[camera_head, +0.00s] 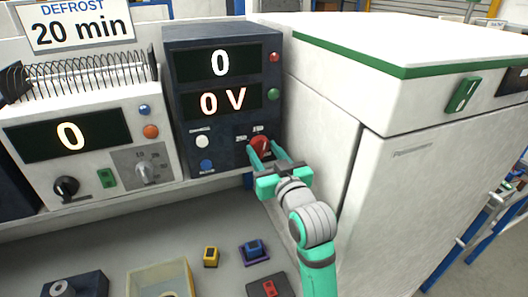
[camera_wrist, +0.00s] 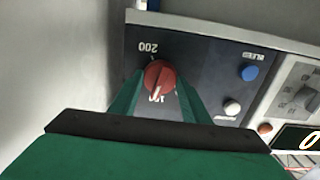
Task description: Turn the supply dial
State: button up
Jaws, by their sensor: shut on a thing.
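The supply dial (camera_head: 260,146) is a red knob low on the right of the dark blue supply unit (camera_head: 183,92). The unit's two displays read "0" and "0 V". My gripper (camera_head: 266,152) reaches the dial from the front and is shut on it, one finger on each side. The dial also shows in the wrist view (camera_wrist: 159,76) between the green fingers (camera_wrist: 158,95). That view is upside down, with a "200" mark and a partly hidden mark beside the dial. A light line shows on the dial's face near the partly hidden mark.
A white button (camera_head: 202,142) and a blue button (camera_head: 206,165) sit left of the dial. A white timer unit (camera_head: 95,145) stands further left. A large white cabinet (camera_head: 400,160) stands close on the right. Small blocks and a tray (camera_head: 160,278) lie on the bench below.

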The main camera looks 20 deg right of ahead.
jog(key=shift+n, duration=1.2)
jog(key=o, duration=1)
jog(key=shift+o, duration=0.2)
jog(key=shift+s, duration=0.15)
jog(key=s, duration=1)
jog(key=shift+s, duration=0.3)
jog(key=shift+d, duration=0.15)
